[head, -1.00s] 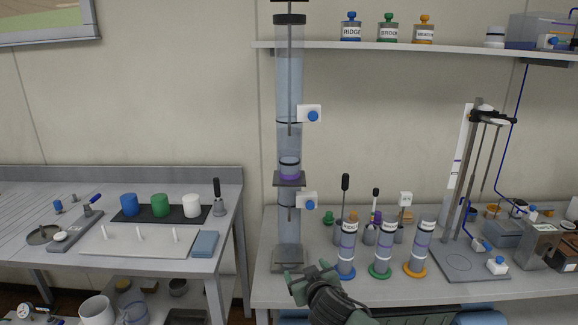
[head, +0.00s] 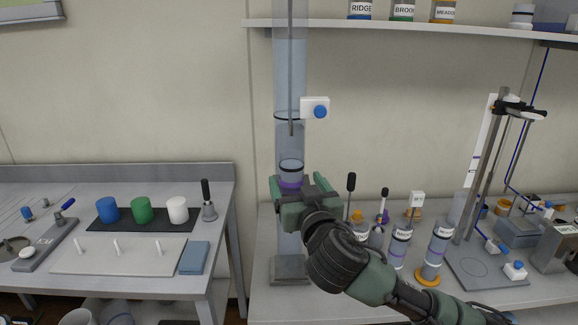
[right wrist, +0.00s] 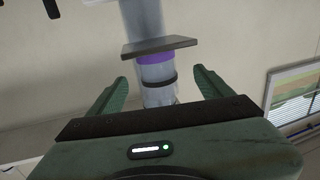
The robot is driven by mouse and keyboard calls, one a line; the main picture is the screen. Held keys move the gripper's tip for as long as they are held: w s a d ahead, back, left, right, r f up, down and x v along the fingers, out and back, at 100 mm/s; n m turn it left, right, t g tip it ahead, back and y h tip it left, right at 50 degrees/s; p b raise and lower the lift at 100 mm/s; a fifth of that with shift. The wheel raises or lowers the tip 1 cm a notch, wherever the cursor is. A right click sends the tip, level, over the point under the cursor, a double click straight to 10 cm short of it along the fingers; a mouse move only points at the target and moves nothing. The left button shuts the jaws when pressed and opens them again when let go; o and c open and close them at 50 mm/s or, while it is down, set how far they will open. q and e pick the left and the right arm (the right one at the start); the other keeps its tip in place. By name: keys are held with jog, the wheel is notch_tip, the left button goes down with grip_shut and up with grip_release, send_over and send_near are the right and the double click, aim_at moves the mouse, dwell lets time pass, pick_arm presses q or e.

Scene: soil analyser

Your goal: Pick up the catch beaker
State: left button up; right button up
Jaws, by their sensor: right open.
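The catch beaker (head: 291,168), a small clear cup with a dark rim and a purple band at its base, stands on a small platform at the tall clear column. My right gripper (head: 297,180) is in front of it, fingers open and pointing at the column, and hides the platform in the head view. In the right wrist view, which looks inverted, the beaker (right wrist: 158,76) shows between the open fingers (right wrist: 160,77), below the grey platform (right wrist: 161,46). I cannot tell whether the fingers reach around it. My left gripper is not in view.
The tall column (head: 290,70) carries a white clamp with a blue knob (head: 320,112) above the beaker. Labelled cylinders (head: 400,244) and handled tools stand right of it, near my right arm. A shelf (head: 400,28) runs above. A left table (head: 130,275) holds coloured cups.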

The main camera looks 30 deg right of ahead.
aim_at(295, 172)
jog(key=w+p, duration=0.1)
jog(key=w+d+r, duration=0.1)
jog(key=shift+w+d+p, duration=0.15)
jog(key=shift+w+p, duration=0.15)
jog(key=shift+p, duration=0.05)
jog(key=p+x, duration=0.1)
jog(key=x, duration=0.2)
jog(key=shift+w+d, duration=0.1)
jog(key=shift+w, duration=0.1)
jog(key=shift+w+f, duration=0.15)
jog(key=shift+f, duration=0.05)
jog(key=c, duration=1.4)
jog(key=shift+c, duration=1.1)
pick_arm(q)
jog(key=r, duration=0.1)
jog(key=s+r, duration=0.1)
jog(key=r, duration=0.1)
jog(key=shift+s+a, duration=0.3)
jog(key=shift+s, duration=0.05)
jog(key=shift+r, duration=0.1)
pick_arm(e)
jog(key=shift+r, duration=0.15)
